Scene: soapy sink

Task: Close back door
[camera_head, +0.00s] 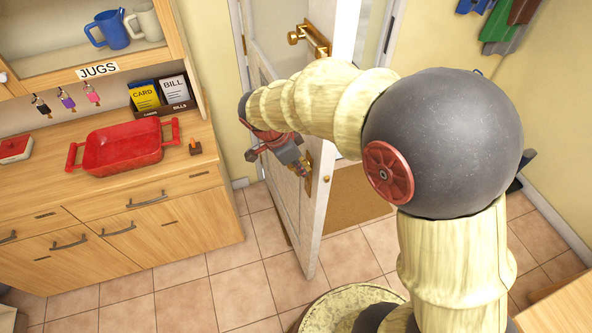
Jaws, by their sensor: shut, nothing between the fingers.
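The white back door (307,225) stands ajar in the upper middle of the head view, with its free edge turned towards me. A brass handle (311,42) shows high on the door, and more brass fittings (309,183) show lower at its edge. My arm reaches across in front of the door and hides part of it. My gripper (299,167) is shut and empty, beside the door's left face near the lower brass fittings. I cannot tell whether it touches the door.
A wooden counter (190,192) with drawers stands at left, bearing a red tray (122,147) and a card and bill box (163,106). Blue (112,30) and white jugs sit on the shelf above. Tiled floor (240,287) is clear between counter and door.

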